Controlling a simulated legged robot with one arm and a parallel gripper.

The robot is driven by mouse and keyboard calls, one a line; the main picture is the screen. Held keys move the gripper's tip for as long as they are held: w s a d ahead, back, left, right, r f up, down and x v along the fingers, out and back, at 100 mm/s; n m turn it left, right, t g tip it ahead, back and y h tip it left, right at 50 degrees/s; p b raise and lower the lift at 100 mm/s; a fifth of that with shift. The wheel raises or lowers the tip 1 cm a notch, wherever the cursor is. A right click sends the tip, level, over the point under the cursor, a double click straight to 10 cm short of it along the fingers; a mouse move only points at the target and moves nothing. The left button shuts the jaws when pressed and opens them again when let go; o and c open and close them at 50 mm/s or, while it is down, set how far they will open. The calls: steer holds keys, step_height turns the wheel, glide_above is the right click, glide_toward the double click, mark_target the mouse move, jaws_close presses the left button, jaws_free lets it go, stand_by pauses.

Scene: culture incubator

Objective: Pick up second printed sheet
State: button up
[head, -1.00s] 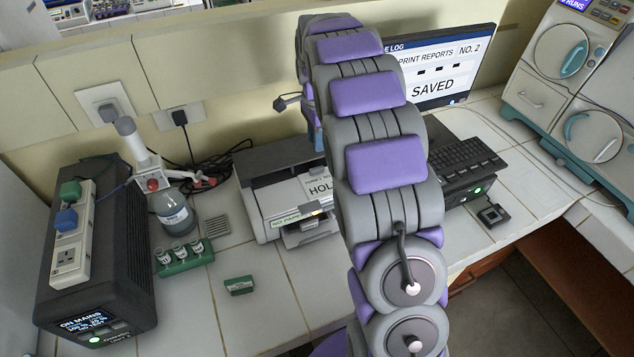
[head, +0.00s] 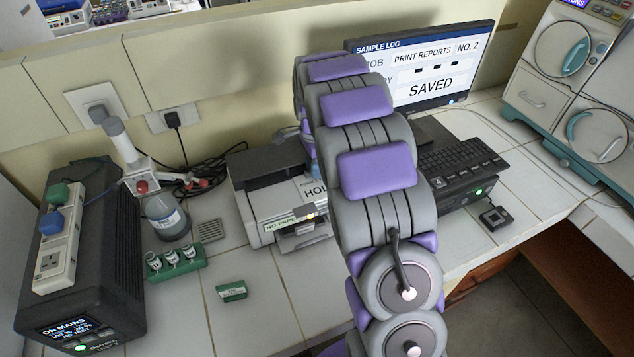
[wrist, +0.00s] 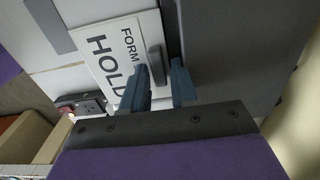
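In the head view my arm hides most of the gripper.
The printer carries a "NO PAPER" label (head: 281,225). The monitor (head: 430,68) reads "SAVED". A keyboard (head: 458,160) is to the right. A small green box (head: 231,290) lies in front.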

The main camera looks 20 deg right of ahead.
steer(key=shift+c, duration=0.7)
steer(key=shift+a, duration=0.4)
jaws_close()
steer(key=shift+d+r, duration=0.1)
steer(key=shift+d, duration=0.15)
